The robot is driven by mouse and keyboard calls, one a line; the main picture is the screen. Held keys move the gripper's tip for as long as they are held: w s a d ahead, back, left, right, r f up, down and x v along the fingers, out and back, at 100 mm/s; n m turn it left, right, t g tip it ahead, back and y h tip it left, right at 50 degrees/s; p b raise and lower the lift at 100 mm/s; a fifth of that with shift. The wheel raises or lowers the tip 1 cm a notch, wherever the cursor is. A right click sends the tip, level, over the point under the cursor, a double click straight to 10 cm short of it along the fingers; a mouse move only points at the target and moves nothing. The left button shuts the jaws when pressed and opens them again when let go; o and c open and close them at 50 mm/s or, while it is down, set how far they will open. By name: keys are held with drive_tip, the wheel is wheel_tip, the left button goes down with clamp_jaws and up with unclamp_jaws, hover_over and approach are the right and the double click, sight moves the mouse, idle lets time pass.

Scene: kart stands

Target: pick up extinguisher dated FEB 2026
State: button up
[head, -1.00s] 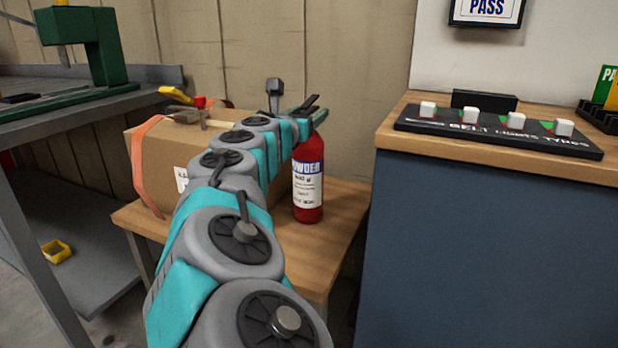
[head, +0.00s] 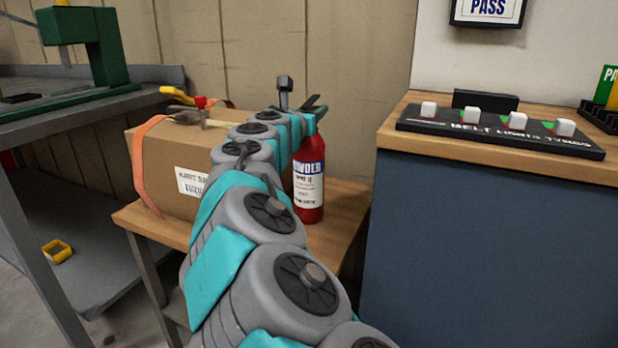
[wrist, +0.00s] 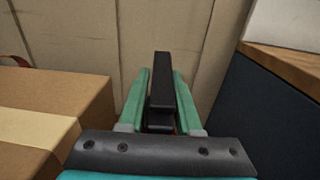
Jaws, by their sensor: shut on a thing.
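A red fire extinguisher (head: 309,190) stands upright on a small wooden table, right of a cardboard box. Its white label has a blue band ending in "OWDER"; the small print, including any date, is not legible. My gripper (head: 306,110) is at the top of the extinguisher, partly hidden by my arm. In the wrist view, the two green fingers of my gripper (wrist: 160,88) are closed around the black handle (wrist: 161,75).
The cardboard box (head: 160,160) with an orange strap is close left on the wooden table (head: 340,205). A blue cabinet (head: 450,240) with a switch panel (head: 500,132) stands right. A grey metal bench (head: 40,108) is far left. A plank wall (head: 350,60) is close behind.

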clamp_jaws()
idle(0.8)
